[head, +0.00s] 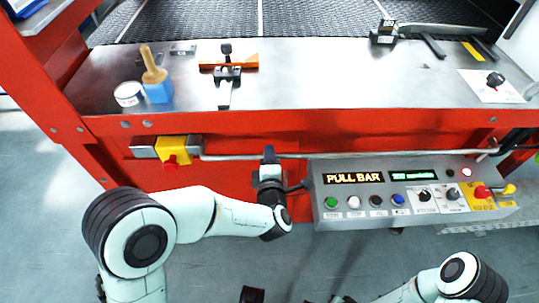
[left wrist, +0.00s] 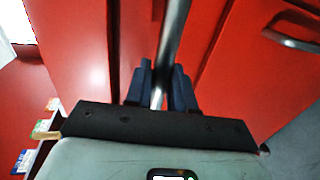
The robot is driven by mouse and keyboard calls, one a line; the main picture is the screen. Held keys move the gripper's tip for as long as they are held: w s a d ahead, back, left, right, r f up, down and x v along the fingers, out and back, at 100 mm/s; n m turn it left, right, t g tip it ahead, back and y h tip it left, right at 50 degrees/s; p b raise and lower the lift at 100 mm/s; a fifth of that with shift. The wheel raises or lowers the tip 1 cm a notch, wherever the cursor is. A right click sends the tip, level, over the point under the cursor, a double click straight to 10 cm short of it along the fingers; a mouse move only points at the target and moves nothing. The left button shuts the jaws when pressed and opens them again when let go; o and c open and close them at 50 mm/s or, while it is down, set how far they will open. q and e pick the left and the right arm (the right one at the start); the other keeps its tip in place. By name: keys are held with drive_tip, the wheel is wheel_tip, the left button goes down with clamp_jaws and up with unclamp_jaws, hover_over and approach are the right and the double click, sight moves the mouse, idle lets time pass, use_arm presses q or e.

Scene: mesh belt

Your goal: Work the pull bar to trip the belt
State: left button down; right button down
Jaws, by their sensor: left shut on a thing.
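The pull bar (head: 230,157) is a thin grey metal rod. It runs level along the red front of the machine, from the yellow box at left to a bracket at right. My left gripper (head: 268,154) is shut on the bar, left of the control panel. In the left wrist view the bar (left wrist: 174,35) passes between the two dark blue fingers of the left gripper (left wrist: 162,88). My right arm shows at the lower right of the head view; its gripper is mostly cut off at the bottom edge, so its jaws cannot be read.
The control panel (head: 415,205) has an amber "PULL BAR" display (head: 353,178), a green display and several buttons. A red stop button (head: 171,162) sits on the yellow box. A brush (head: 155,75), a white tin (head: 128,94) and a clamp (head: 228,73) stand on the steel ledge (head: 310,85), before the mesh belt (head: 190,20).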

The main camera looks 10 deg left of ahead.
use_arm(q)
drive_tip(key=c, duration=1.1)
unclamp_jaws()
drive_tip(key=shift+s+d, duration=0.1)
drive_tip(key=shift+s, duration=0.1)
drive_tip(key=p+v, duration=0.1)
drive_tip(key=v, duration=1.2)
use_arm(e)
drive_tip(key=shift+s+a+r+g, duration=0.2)
drive_tip(key=shift+s+a+r, duration=0.2)
drive_tip(key=shift+s, duration=0.2)
drive_tip(key=shift+s+a+r+g, duration=0.25)
drive_tip(key=shift+s+r, duration=0.2)
drive_tip(key=shift+s, duration=0.15)
use_arm(q)
drive_tip(key=shift+f, duration=0.1)
